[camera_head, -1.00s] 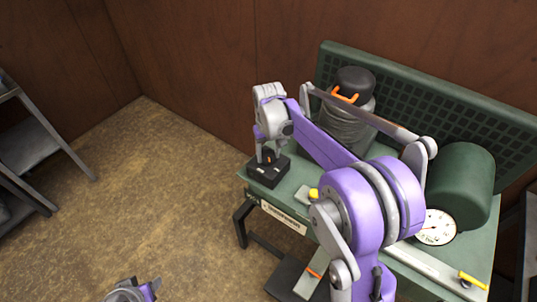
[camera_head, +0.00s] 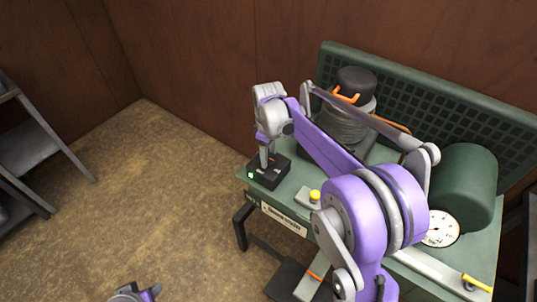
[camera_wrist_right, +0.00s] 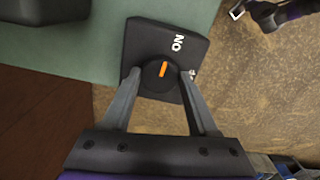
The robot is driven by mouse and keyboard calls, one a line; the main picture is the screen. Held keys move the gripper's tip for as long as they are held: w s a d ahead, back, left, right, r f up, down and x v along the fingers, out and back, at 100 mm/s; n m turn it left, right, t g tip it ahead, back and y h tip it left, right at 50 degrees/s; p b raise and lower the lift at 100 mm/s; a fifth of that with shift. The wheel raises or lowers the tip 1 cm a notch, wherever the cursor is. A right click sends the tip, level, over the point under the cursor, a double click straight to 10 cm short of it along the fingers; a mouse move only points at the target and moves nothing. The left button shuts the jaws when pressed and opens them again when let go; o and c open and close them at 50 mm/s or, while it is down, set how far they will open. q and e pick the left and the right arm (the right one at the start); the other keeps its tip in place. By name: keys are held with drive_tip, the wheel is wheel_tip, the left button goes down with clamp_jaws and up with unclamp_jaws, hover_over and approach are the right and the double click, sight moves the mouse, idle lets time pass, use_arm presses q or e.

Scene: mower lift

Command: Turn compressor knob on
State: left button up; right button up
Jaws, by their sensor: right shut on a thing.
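The compressor knob (camera_wrist_right: 150,71) is black and round with an orange mark, on a black switch box. The mark points roughly toward the white ON label (camera_wrist_right: 178,43). In the right wrist view, the fingers of my right gripper (camera_wrist_right: 160,74) sit on both sides of the knob, shut on it. In the head view, the switch box (camera_head: 280,180) stands at the left end of the green compressor (camera_head: 329,177), with my right gripper (camera_head: 268,155) pointing down onto it. A green light (camera_head: 251,175) glows on the box. My left gripper (camera_head: 135,293) is cut off at the bottom edge.
The compressor carries a yellow button (camera_head: 315,195), a ribbed cylinder with a black top (camera_head: 355,82), a round gauge (camera_head: 441,228) and a green tank (camera_head: 464,183). A grey shelf (camera_head: 30,148) stands at the left. The floor between is clear.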

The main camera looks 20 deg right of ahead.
sight(269, 158)
drive_tip(key=shift+n, duration=0.3)
drive_tip(key=o, duration=1.4)
drive_tip(key=shift+c, duration=0.2)
wheel_tip(269, 158, up, 11)
drive_tip(key=shift+p, duration=0.3)
drive_tip(key=shift+f, duration=0.1)
drive_tip(key=shift+s, duration=0.1)
